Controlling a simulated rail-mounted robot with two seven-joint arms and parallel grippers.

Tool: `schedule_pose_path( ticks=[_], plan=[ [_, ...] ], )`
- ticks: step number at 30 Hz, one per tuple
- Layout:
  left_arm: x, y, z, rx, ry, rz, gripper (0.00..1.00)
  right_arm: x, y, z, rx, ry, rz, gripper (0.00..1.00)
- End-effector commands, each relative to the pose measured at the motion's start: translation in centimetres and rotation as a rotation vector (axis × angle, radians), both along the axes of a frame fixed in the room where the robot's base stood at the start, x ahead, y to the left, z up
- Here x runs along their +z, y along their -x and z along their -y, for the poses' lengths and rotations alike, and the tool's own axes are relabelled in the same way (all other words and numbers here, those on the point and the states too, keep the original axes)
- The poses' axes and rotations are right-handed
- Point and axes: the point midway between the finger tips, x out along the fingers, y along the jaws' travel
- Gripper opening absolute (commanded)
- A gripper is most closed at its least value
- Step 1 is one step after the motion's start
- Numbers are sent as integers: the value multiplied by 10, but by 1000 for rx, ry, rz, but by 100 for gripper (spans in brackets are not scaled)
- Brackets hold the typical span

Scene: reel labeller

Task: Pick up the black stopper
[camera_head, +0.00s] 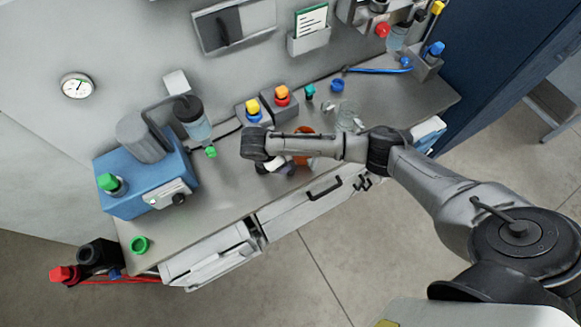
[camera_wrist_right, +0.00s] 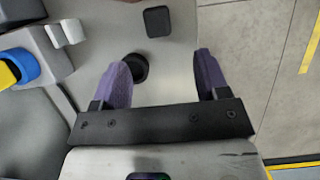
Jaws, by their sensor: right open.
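A round black piece (camera_wrist_right: 138,66), which looks like the black stopper, is on the grey bench top in the right wrist view. My right gripper (camera_wrist_right: 163,60) is open above the bench with its two purple fingers apart. The round piece shows between the fingers, close beside the left one, which partly covers it. I cannot tell whether they touch. A flat black square piece (camera_wrist_right: 157,21) lies just beyond the fingertips. In the head view my right arm hides most of this spot. My left gripper is not in view.
A yellow-and-blue button box (camera_head: 252,110) and a red-and-yellow one (camera_head: 281,97) stand behind my right arm. A blue machine (camera_head: 150,180) stands at the left, a glass jar (camera_head: 347,114) at the right. The bench's front edge and drawers (camera_head: 310,200) are close.

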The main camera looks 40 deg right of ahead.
Motion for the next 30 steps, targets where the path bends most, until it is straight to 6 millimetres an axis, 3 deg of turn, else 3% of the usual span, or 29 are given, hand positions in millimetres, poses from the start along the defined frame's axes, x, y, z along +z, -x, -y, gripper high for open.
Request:
schedule_pose_path(
  ticks=[6,16,24,30],
  plan=[
    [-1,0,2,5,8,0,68,-30,3,12,-2,2,0,68],
    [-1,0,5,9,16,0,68,-47,4,20,-1,1,3,68],
    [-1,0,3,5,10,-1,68,-79,6,33,-2,1,1,68],
    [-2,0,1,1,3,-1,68,-90,7,37,-1,1,3,68]
  ],
)
